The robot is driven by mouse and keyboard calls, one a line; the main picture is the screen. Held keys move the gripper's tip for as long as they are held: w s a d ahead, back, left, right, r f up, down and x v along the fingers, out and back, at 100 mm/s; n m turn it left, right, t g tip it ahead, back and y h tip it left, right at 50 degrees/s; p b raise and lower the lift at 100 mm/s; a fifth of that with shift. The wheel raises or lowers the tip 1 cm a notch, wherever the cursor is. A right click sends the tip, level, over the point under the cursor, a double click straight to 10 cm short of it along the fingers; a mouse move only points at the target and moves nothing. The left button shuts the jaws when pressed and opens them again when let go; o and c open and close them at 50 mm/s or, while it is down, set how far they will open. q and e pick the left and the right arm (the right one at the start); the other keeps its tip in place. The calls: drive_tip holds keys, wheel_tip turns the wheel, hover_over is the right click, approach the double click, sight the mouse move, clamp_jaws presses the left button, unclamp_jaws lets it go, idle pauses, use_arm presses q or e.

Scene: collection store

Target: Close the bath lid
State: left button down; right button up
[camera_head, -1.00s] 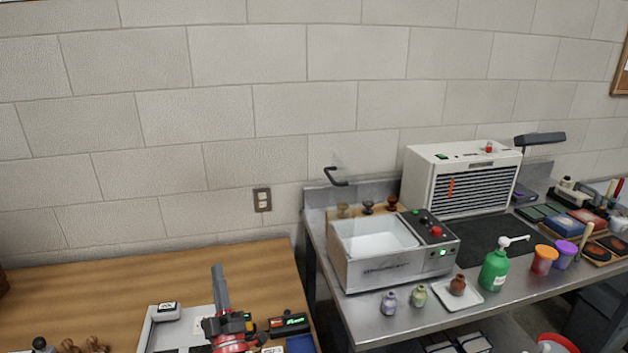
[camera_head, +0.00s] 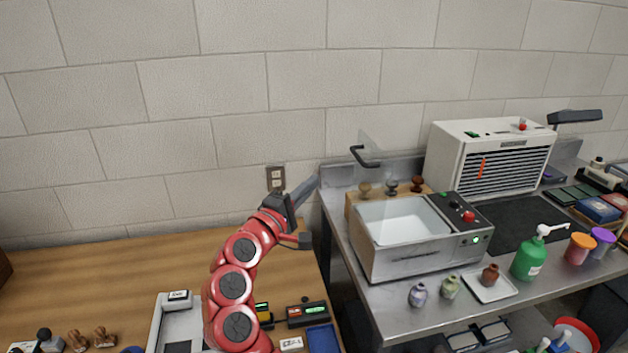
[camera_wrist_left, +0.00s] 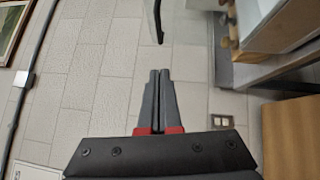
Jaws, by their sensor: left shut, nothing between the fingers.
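The bath (camera_head: 420,259) is a metal box with a white basin, standing on the steel bench. Its clear lid (camera_head: 372,140) stands raised at the back left of the basin and is hard to make out against the wall. The lid's black handle (camera_head: 365,159) sticks out to the left; a dark bar at the top of the left wrist view (camera_wrist_left: 156,22) looks like this handle. My left gripper (camera_head: 314,183) is shut and empty, left of the bath and lower in the picture than the handle, apart from it. My right gripper is out of view.
Wooden-handled stamps (camera_head: 391,187) stand behind the basin. Small jars (camera_head: 418,295) stand in front of the bath, with a green pump bottle (camera_head: 529,258) to the right. A white vented unit (camera_head: 490,155) stands behind. A wooden table (camera_head: 100,275) is at left.

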use_arm(q)
drive_tip(key=p, duration=0.2)
approach(354, 154)
drive_tip(key=w+a, duration=0.1)
drive_tip(key=w, duration=0.3)
drive_tip(key=d, duration=0.1)
drive_tip(key=d+p, duration=0.1)
drive_tip(key=w+d+p, duration=0.1)
drive_tip(key=shift+r, duration=0.35)
drive_tip(key=shift+d, duration=0.4)
